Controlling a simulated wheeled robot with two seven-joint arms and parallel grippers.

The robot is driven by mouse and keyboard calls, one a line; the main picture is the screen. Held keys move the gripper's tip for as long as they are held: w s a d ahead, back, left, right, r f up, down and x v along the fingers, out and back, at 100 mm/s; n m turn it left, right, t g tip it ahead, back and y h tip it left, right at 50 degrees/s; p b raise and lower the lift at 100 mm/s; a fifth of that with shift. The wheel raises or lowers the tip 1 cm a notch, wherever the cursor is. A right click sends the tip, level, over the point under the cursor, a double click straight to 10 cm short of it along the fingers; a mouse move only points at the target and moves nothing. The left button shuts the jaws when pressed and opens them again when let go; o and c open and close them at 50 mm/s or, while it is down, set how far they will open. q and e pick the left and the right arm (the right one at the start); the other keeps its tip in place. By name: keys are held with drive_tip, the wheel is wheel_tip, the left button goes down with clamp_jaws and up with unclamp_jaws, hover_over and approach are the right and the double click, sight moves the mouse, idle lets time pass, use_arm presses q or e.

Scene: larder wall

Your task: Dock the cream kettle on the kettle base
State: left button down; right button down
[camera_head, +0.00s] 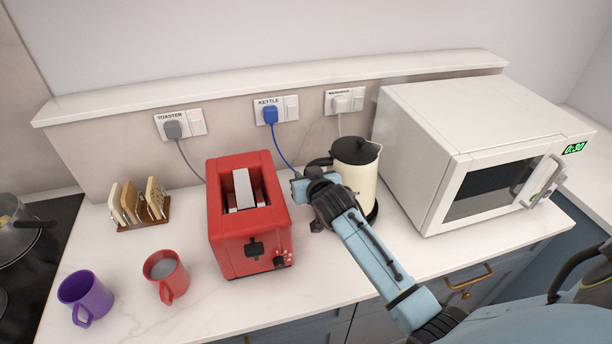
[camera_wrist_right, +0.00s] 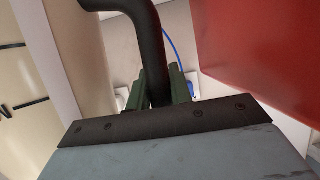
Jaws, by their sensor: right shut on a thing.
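The cream kettle (camera_head: 356,170), with a black lid and black handle, stands upright at the back of the counter between the toaster and the microwave. My right gripper (camera_head: 318,186) is at its left side, shut on the handle. In the right wrist view the black handle (camera_wrist_right: 155,60) runs between the two fingers (camera_wrist_right: 158,88). A dark rim (camera_head: 374,212) shows low at the kettle's right side, probably the kettle base. My arm hides most of the kettle's bottom, so I cannot tell whether it sits fully on the base. My left gripper is not in view.
The red toaster (camera_head: 232,225) stands close left of my right gripper. The white microwave (camera_head: 480,150) stands close right of the kettle. A toast rack (camera_head: 140,212), red mug (camera_head: 165,275) and purple mug (camera_head: 85,298) are farther left. A blue cord runs from the kettle plug (camera_head: 270,115).

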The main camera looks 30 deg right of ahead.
drive_tip(key=shift+f+b, duration=0.35)
drive_tip(key=shift+b, duration=0.05)
idle(0.4)
drive_tip(key=c, duration=1.5)
unclamp_jaws()
drive_tip(key=shift+c, duration=0.2)
drive_tip(key=shift+s+f, duration=0.15)
drive_tip(key=shift+f, duration=0.2)
drive_tip(key=shift+r+p+v, duration=0.25)
drive_tip(key=shift+p+v, duration=0.9)
drive_tip(key=shift+p, duration=0.05)
drive_tip(key=p+v, duration=0.3)
drive_tip(key=v, duration=0.5)
drive_tip(key=shift+s+p, duration=0.25)
drive_tip(key=shift+p, duration=0.05)
drive_tip(key=shift+a, duration=0.1)
